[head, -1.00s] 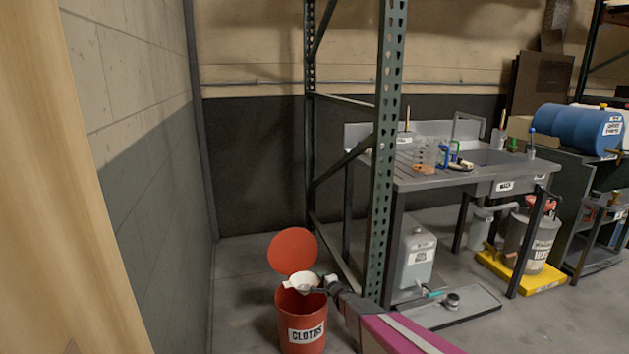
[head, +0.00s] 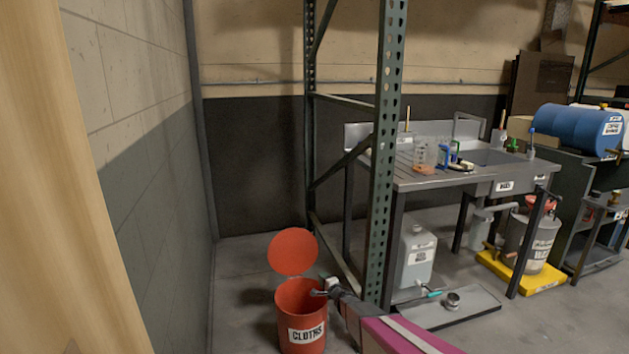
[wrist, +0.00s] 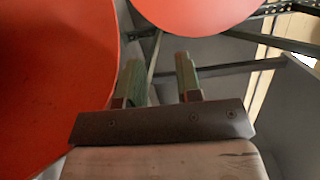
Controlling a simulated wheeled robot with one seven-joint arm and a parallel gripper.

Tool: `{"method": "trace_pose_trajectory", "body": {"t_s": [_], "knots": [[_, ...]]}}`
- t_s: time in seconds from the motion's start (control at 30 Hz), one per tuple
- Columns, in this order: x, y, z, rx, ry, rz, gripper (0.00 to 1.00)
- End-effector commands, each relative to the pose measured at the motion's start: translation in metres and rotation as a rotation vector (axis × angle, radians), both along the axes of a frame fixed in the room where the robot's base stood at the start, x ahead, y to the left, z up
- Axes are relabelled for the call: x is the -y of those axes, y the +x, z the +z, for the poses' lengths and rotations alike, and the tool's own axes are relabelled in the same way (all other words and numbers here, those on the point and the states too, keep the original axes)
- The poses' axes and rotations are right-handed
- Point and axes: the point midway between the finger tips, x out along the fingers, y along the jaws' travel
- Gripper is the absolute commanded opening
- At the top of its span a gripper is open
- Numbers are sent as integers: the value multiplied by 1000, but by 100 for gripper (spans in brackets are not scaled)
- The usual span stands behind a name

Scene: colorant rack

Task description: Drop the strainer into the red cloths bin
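The red cloths bin (head: 301,320) stands on the floor with its round red lid (head: 292,251) raised behind it. Its opening faces up, and a white label reads "CLOTHS". My gripper (head: 318,292) is at the right side of the bin's rim. In the wrist view my gripper (wrist: 160,75) has its two fingers apart with nothing between them. The bin (wrist: 50,80) fills the left of that view and the lid (wrist: 195,10) shows at the top. The strainer is not visible in either current view; the bin's lower inside is hidden in the head view.
A grey wall (head: 165,220) is at left. Floor left of the bin is clear.

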Motion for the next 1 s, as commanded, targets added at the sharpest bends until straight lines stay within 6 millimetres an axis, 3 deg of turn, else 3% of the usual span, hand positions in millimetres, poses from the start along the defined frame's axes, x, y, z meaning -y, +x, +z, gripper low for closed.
{"method": "trace_pose_trajectory", "body": {"t_s": [0.5, 1.0], "knots": [[43, -77, 4, -1, -1, -1, 32], [55, -85, 11, -2, -52, -34, 32]]}}
